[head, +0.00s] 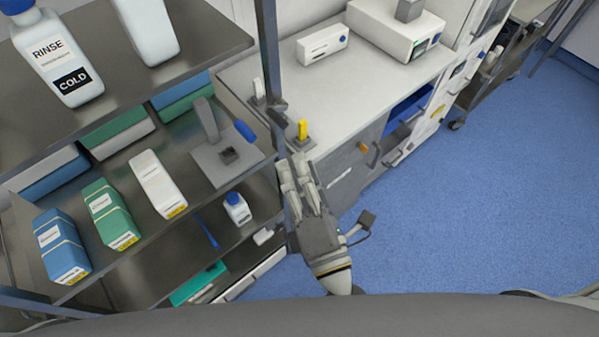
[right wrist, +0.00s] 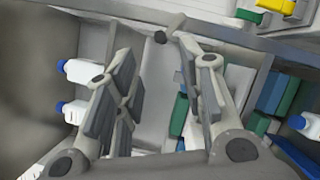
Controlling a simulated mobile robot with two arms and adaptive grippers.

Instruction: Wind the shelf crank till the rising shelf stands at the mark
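My right gripper (head: 292,160) is beside the front post (head: 268,50) of the shelf rack, its fingers pointing away from me. In the right wrist view its fingers (right wrist: 152,55) are spread apart, with nothing held between them. A small dark round knob (right wrist: 160,37) shows beyond the fingertips there; I cannot tell whether it belongs to the crank. A dark bracket (head: 278,106) sits on the post just beyond the gripper. No crank shows clearly, and the gripper may hide part of it. I cannot tell which shelf rises or where the mark is. My left gripper is out of view.
The middle shelf (head: 140,215) carries several boxes and a grey stand with a blue handle (head: 244,132). A RINSE bottle (head: 60,58) stands above. A yellow lever (head: 303,128) is close to the gripper at the counter (head: 385,75). Blue floor (head: 480,200) on the right is clear.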

